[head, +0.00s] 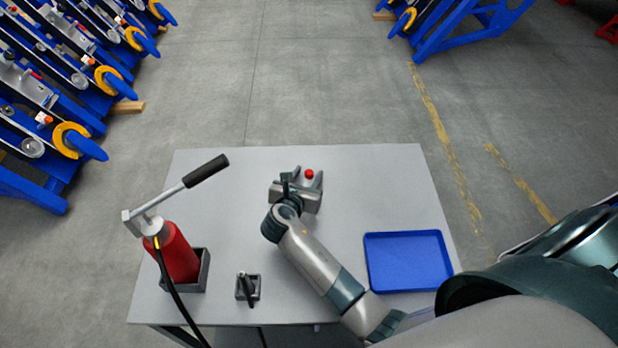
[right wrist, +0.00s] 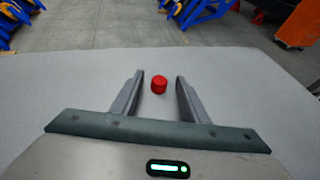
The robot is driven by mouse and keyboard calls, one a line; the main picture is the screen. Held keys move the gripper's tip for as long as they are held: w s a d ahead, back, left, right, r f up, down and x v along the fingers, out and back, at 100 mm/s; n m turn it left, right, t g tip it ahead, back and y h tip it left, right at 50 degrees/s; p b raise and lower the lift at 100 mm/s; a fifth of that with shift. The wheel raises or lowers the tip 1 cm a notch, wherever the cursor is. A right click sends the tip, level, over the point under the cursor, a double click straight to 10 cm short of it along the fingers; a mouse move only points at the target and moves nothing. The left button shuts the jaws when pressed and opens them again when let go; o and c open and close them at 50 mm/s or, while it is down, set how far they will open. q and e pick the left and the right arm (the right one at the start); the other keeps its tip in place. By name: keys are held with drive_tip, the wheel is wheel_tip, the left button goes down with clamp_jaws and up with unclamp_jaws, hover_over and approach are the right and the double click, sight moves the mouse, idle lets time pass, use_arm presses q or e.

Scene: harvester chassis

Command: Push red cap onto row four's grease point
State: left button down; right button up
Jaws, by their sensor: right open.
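The red cap (head: 309,174) is a small red cylinder at the far middle of the grey table. In the right wrist view the red cap (right wrist: 158,84) stands between the two fingers, near their tips, with a gap on both sides. My right gripper (head: 305,178) is open around it and low over the table; it also shows in the right wrist view (right wrist: 157,82). Blue row units (head: 75,85) with yellow wheels stand at the upper left, beyond the table. Which is row four, and its grease point, I cannot tell. My left gripper is not in view.
A red grease pump (head: 175,252) with a lever handle stands in a holder on the table's left. A small dark block (head: 248,287) with a black nozzle sits near the front. A blue tray (head: 408,262) lies empty at right. The table's (head: 385,180) far right is clear.

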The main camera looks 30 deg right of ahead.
idle(0.5)
clamp_jaws()
drive_tip(key=shift+w+r, duration=0.1)
drive_tip(key=shift+r, duration=0.45)
drive_tip(key=r, duration=0.3)
drive_tip(key=shift+s+d+r, duration=0.15)
drive_tip(key=shift+s, duration=0.15)
drive_tip(key=s+d+r, duration=0.4)
drive_tip(key=s+r, duration=0.2)
drive_tip(key=s, duration=0.4)
drive_tip(key=shift+s+d+r+b, duration=0.15)
drive_tip(key=shift+r+b, duration=0.15)
drive_tip(key=shift+b, duration=0.15)
